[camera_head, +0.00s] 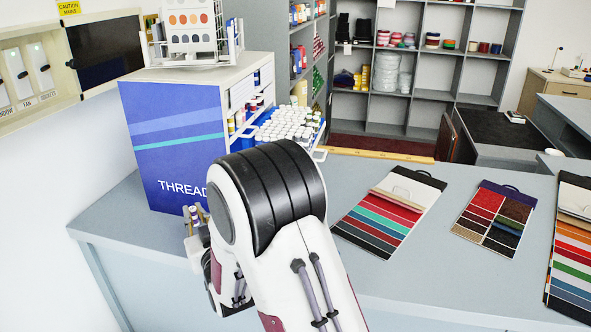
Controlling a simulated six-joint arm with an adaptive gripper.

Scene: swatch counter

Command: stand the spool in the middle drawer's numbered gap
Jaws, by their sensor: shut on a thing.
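The blue-sided thread cabinet (175,145) stands at the back left of the counter. One of its drawers (321,153) is pulled out to the right and is full of upright, mostly white-topped spools. The numbered gap cannot be made out among them, and my arm hides the drawer's lower front. My gripper (192,212) is low in front of the cabinet's blue side, left of my arm and well away from the drawer. It is shut on a small spool (195,211), of which only a little shows between the fingers.
A rack with a colour card (190,28) stands on the cabinet. Sample cards (390,208) lie on the counter (130,205) to the right. Wall switches (40,70) are at the left, and grey shelving (425,70) is behind. The counter's front left is clear.

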